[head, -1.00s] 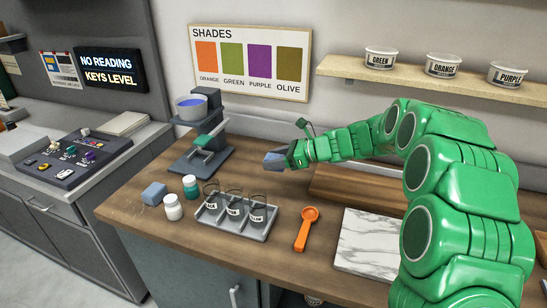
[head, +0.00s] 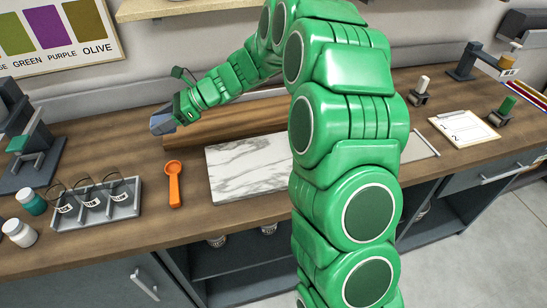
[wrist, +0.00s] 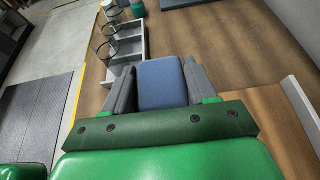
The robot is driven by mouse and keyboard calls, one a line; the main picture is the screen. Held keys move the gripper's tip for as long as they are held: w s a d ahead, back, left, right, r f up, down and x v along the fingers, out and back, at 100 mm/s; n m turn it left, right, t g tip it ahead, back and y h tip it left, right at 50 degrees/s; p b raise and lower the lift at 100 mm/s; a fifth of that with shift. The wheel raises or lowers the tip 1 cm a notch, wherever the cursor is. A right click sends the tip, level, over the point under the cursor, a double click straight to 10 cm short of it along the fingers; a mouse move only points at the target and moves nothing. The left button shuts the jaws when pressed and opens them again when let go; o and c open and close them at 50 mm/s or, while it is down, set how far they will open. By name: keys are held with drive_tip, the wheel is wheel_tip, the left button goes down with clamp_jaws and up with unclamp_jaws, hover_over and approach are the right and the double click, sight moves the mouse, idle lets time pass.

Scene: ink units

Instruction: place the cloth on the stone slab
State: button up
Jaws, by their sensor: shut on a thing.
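The cloth, a blue folded pad, is gripped between the grey fingers of my gripper (wrist: 162,90) in the wrist view. The cloth's blue face (wrist: 162,78) fills the gap between them. In the head view my gripper (head: 162,122) is small, so the cloth there is hard to separate from the fingers. It is over the back part of the counter, left of and behind the stone slab. The stone slab (head: 236,178) is a white, grey-veined rectangle lying flat on the counter. Its visible top is bare; my green arm hides its right side.
An orange scoop (head: 175,186) lies left of the slab. A grey tray (head: 98,216) with several jars stands farther left. A long wooden ledge (head: 235,118) runs behind the slab. A clipboard (head: 464,130) lies to the right of my arm.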

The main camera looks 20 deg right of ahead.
drive_tip(key=s+d+r+m+t, duration=0.1)
drive_tip(key=s+d+m+t, duration=0.1)
drive_tip(key=s+d, duration=0.7)
drive_tip(key=s+d+r+m+t, duration=0.1)
drive_tip(key=s+d, duration=0.5)
drive_tip(key=d, duration=0.7)
drive_tip(key=s+d+m+t, duration=0.1)
drive_tip(key=s+d+t, duration=0.15)
drive_tip(key=s, duration=0.65)
drive_tip(key=h, duration=0.1)
hover_over(263, 165)
drive_tip(key=s, duration=0.2)
drive_tip(key=shift+g, duration=0.35)
drive_tip(key=f, duration=0.8)
drive_tip(key=shift+w+f, duration=0.25)
drive_tip(key=shift+f, duration=0.1)
drive_tip(key=shift+w+f, duration=0.75)
drive_tip(key=shift+f, duration=1.6)
drive_tip(key=shift+f, duration=0.1)
